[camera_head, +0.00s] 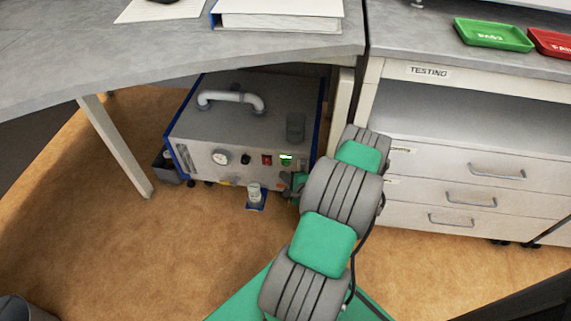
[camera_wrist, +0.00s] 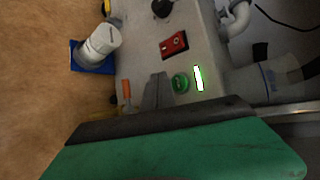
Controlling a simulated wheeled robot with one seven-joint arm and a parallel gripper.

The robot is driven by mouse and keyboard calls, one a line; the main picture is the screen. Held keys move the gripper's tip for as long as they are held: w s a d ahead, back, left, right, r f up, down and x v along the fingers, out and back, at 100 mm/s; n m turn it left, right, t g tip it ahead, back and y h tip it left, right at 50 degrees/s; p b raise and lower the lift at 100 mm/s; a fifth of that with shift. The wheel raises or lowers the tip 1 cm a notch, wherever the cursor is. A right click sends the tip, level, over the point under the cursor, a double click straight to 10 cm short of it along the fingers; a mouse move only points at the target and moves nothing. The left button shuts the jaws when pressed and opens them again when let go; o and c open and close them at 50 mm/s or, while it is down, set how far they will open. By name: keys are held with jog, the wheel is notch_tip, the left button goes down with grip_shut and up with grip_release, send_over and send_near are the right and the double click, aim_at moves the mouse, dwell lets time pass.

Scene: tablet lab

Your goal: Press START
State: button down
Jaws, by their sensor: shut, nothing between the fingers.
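A grey machine (camera_head: 235,120) with blue edges stands on the floor under the table. Its front panel has a red switch (camera_head: 267,160) and a lit green display (camera_head: 286,160). In the wrist view, a round green button (camera_wrist: 180,83) sits between the lit display (camera_wrist: 199,78) and my gripper (camera_wrist: 158,78). No START label is readable. My shut, empty gripper is at the panel, with its fingertips just beside the green button; I cannot tell whether they touch the panel.
A black knob (camera_wrist: 162,8) and the red switch (camera_wrist: 174,45) are close by on the panel. A small white container (camera_wrist: 103,40) stands on a blue pad in front of the machine. Drawers (camera_head: 480,170) stand to the right; the tabletop (camera_head: 150,55) overhangs behind.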

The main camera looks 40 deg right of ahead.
jog(key=shift+s+a, duration=0.95)
jog(key=shift+a, duration=0.3)
